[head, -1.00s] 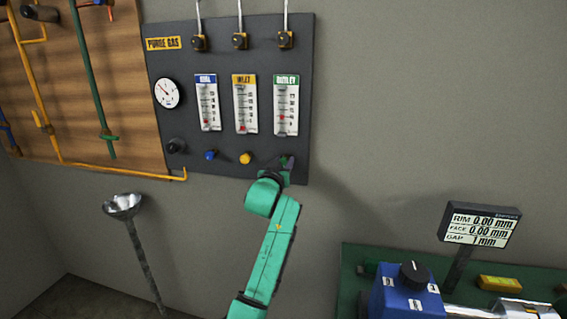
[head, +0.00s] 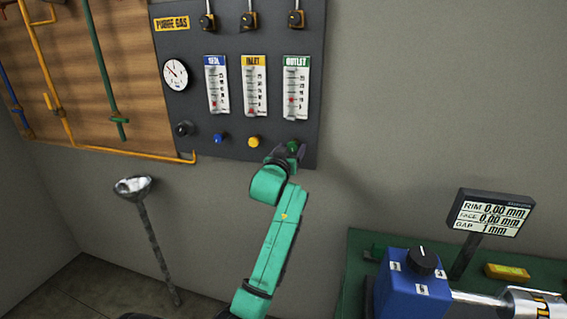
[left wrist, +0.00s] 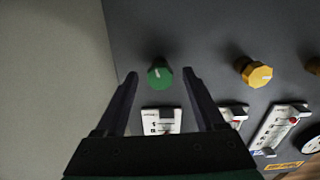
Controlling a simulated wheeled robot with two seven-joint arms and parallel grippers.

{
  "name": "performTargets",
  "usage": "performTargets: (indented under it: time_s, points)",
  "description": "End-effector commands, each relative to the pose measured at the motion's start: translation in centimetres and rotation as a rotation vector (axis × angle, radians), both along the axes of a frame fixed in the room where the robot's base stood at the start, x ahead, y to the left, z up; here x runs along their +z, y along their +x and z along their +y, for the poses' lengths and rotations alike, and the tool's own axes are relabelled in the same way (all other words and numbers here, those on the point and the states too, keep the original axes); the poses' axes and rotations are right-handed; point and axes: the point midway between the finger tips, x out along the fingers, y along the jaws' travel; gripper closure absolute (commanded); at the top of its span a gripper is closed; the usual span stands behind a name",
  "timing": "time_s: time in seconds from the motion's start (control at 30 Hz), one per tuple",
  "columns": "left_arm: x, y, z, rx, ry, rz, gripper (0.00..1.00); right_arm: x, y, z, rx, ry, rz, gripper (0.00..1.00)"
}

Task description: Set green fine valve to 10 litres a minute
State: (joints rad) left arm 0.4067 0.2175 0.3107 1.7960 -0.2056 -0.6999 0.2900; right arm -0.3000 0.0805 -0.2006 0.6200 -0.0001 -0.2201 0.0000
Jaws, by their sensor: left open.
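The green fine valve (head: 293,147) is a small knob at the lower right of the dark purge gas panel (head: 180,75). In the left wrist view the green knob (left wrist: 160,74) shows just past and between the fingertips, with a pale mark on its face. My left gripper (head: 285,150) is open at the knob; I cannot tell whether a finger touches it. It also shows in the left wrist view (left wrist: 160,76). The green-labelled outlet flow tube (head: 296,88) is above the knob, with a red float near mid-scale; its exact reading is too small to tell. My right gripper is out of view.
A yellow knob (head: 254,141) and a blue knob (head: 218,138) sit left of the green one. A round gauge (head: 176,74) is at the panel's left. A blue box (head: 415,285) and a display (head: 492,213) stand at right.

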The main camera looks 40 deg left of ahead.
Motion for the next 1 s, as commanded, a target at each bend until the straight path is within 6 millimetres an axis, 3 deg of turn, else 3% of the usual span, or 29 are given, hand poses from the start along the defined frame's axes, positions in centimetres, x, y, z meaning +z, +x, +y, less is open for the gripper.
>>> performTargets:
  time_s: [0.3, 0.5, 1.0]
  points:
    - [-0.6, -7.3, -4.1, -0.001, -0.001, 0.002, 0.29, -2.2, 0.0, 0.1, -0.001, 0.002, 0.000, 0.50]
    - [-0.3, -10.5, -5.8, -0.001, -0.002, 0.001, 0.29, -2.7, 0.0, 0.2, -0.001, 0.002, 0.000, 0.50]
    - [-0.1, -10.9, -6.1, 0.000, -0.001, 0.003, 0.29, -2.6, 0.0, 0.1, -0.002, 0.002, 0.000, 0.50]
